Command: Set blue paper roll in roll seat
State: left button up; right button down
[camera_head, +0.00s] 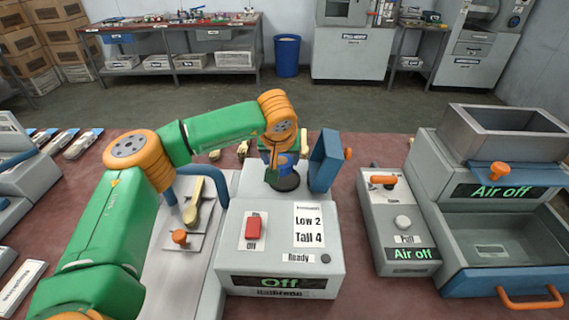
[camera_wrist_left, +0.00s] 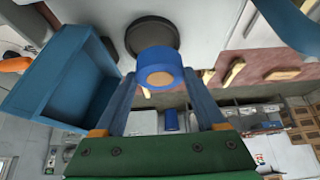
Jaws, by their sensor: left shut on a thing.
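The blue paper roll (camera_head: 287,160) is upright at the end of my left arm, over the dark round roll seat (camera_head: 284,183) on the grey machine. In the left wrist view the roll (camera_wrist_left: 162,62) is between the two fingers, and the dark seat (camera_wrist_left: 152,35) is just past it. My left gripper (camera_head: 280,150) is shut on the roll; the fingers are partly hidden by the wrist in the head view. Whether the roll's base touches the seat I cannot tell. My right gripper is not in view.
A blue open guard (camera_head: 325,160) with an orange knob stands close right of the seat; it also shows in the left wrist view (camera_wrist_left: 68,75). The machine's front panel has a red switch (camera_head: 254,228) and reads "Off". Small wooden pieces lie behind.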

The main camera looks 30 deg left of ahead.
aim_at(284, 165)
pick_arm(q)
jog(key=f, duration=0.2)
jog(key=w+f+p, duration=0.1)
jog(key=shift+d+f+p, duration=0.2)
jog(key=shift+f+p, duration=0.1)
jog(key=shift+f, duration=0.1)
jog(key=shift+s+f, duration=0.1)
jog(key=shift+f, duration=0.35)
jog(key=o, duration=1.4)
jog(key=shift+o, duration=0.2)
jog(key=b+v, duration=0.2)
jog(key=v, duration=1)
jog(key=shift+r+b, duration=0.2)
jog(key=shift+b, duration=0.15)
jog(key=shift+f, duration=0.1)
